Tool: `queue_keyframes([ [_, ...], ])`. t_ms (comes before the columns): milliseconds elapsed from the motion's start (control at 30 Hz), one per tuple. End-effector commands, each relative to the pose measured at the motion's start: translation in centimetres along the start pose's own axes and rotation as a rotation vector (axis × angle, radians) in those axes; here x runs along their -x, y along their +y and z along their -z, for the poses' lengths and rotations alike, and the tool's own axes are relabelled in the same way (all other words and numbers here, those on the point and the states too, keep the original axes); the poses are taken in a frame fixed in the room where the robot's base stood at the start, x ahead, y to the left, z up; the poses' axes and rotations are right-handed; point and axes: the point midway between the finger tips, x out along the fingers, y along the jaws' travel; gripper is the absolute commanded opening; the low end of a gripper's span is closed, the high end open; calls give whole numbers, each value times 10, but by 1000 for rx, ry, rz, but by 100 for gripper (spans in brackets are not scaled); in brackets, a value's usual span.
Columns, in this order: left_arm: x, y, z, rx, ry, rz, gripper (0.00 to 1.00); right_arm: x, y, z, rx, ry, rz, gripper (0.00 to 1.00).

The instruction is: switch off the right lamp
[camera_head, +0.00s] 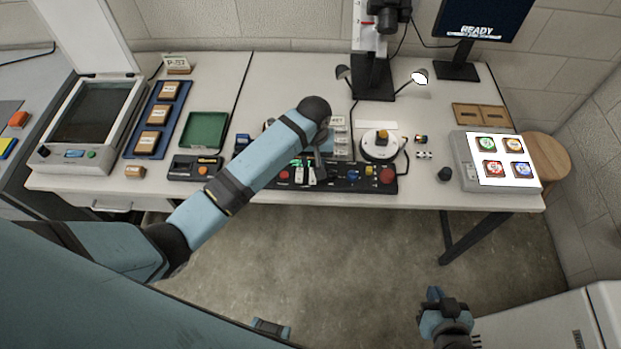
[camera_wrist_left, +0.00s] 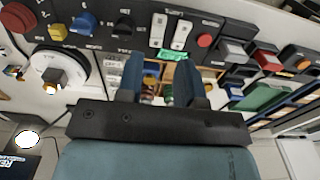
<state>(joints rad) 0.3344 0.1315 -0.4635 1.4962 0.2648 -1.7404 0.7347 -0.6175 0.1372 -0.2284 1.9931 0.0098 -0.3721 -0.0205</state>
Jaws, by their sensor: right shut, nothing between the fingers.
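The right lamp (camera_head: 420,78) on the stand glows bright white; it also shows lit in the wrist view (camera_wrist_left: 28,140). The left lamp (camera_head: 343,73) looks dark. A black control panel (camera_head: 345,180) lies along the bench front. My right gripper (camera_head: 434,295) is shut and empty, low at the right, away from the bench.
The panel also has red, blue and yellow controls. A round white device (camera_head: 380,146) stands behind it. A light box with coloured slides (camera_head: 468,160) is at the right, a scanner (camera_head: 90,115) at the left. A stool (camera_head: 548,155) stands beyond the bench's right end.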

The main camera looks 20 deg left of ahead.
Motion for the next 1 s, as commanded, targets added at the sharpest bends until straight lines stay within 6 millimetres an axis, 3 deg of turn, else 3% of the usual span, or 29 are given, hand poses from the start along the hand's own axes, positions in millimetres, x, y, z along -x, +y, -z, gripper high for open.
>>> queue_keyframes([
  [300,-69,-1,0,0,-1,2,34,1,2,1,2,0,-3,0],
  [500,-99,0,0,-1,0,1,34,0,1,-1,1,-2,-2,0],
  [700,-112,0,0,-1,1,-1,34,0,0,-2,0,-4,-1,0],
  [967,-113,0,0,-1,2,-1,34,0,-1,-2,-1,-3,0,0],
  [1000,-113,0,0,-1,2,-1,27,0,-1,-1,-1,-3,0,0],
])
